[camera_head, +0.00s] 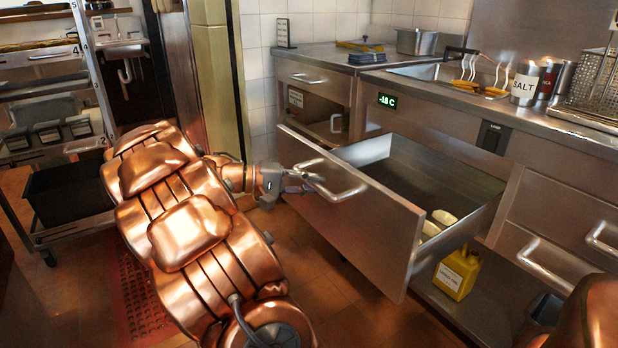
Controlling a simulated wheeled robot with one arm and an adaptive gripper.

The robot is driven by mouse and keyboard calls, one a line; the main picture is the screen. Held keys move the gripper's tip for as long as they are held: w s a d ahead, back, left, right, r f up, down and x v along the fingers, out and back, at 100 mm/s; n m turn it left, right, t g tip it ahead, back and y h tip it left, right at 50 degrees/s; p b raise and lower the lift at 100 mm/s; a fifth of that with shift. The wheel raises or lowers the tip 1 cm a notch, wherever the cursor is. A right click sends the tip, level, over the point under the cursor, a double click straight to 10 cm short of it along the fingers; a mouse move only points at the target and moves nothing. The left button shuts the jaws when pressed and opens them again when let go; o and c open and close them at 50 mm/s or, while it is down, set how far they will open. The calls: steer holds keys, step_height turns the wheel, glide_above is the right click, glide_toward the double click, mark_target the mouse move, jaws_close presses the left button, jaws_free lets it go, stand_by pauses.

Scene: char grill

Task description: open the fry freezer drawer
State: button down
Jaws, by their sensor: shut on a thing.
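The fry freezer drawer (350,217) is a steel drawer below the counter, under a green display reading about -18 C. It stands pulled well out, and its inside shows from above. A few pale items (440,220) lie inside near its front right corner. My gripper (308,184) is at the left end of the bar handle (345,192) on the drawer front, shut on the handle. The fingertips are small in view and partly hidden by the handle. My copper-coloured arm reaches in from the lower left.
A yellow container (456,273) stands on the low shelf under the drawer's right side. Closed drawers (560,225) are at the right. The counter holds a salt shaker (524,84) and a fry basket (597,80). A wheeled rack (50,120) stands left. Tiled floor is clear before the drawer.

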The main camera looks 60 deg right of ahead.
steer(key=shift+w+a, duration=0.25)
steer(key=shift+a, duration=0.15)
steer(key=c, duration=1.1)
jaws_free()
steer(key=v, duration=1.2)
